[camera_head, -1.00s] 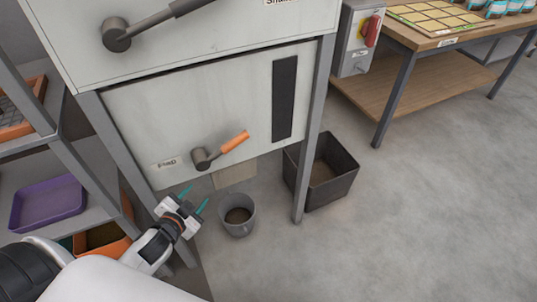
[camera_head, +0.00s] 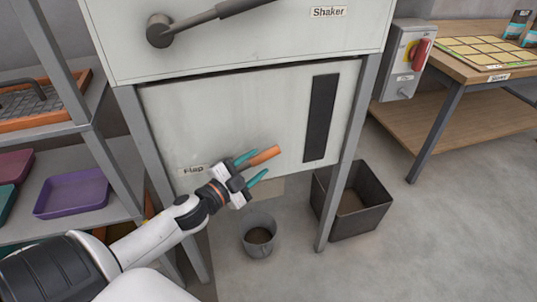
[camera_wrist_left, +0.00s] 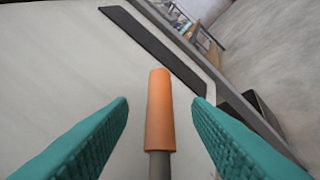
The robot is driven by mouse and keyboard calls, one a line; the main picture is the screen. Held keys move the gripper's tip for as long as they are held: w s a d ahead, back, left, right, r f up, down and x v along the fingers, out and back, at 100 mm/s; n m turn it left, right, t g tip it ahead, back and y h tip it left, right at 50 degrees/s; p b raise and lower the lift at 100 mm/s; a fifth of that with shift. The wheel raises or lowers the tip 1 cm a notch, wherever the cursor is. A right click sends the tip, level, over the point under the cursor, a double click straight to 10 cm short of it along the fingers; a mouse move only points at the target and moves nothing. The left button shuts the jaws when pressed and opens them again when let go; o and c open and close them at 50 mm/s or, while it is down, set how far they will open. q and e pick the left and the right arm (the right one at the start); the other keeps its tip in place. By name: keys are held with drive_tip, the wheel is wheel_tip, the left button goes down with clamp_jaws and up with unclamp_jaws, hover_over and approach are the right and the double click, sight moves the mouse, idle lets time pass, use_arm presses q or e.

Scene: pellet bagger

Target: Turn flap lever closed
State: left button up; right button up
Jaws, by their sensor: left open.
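The flap lever (camera_head: 264,155) has an orange grip on a grey rod and sits low on the front panel, right of the "Flap" label (camera_head: 193,169). It slants up to the right in the head view. My left gripper (camera_head: 254,168) is open, with one teal finger above the lever and one below it. In the left wrist view the orange grip (camera_wrist_left: 160,110) lies between the two open fingers (camera_wrist_left: 160,125), with a gap on each side. The lever's pivot is hidden behind my gripper in the head view. My right gripper is not in view.
A grey bucket (camera_head: 257,233) stands on the floor below the panel. A dark bin (camera_head: 350,222) stands right of it by the machine's leg. The shaker lever (camera_head: 205,20) is above. Shelves with a purple tray (camera_head: 72,193) stand at the left. Floor at the right is clear.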

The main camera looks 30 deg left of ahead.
sight(264, 158)
use_arm(q)
drive_tip(key=w, duration=0.3)
drive_tip(key=w+d, duration=0.1)
drive_tip(key=w, duration=0.1)
drive_tip(key=shift+w, duration=0.3)
clamp_jaws()
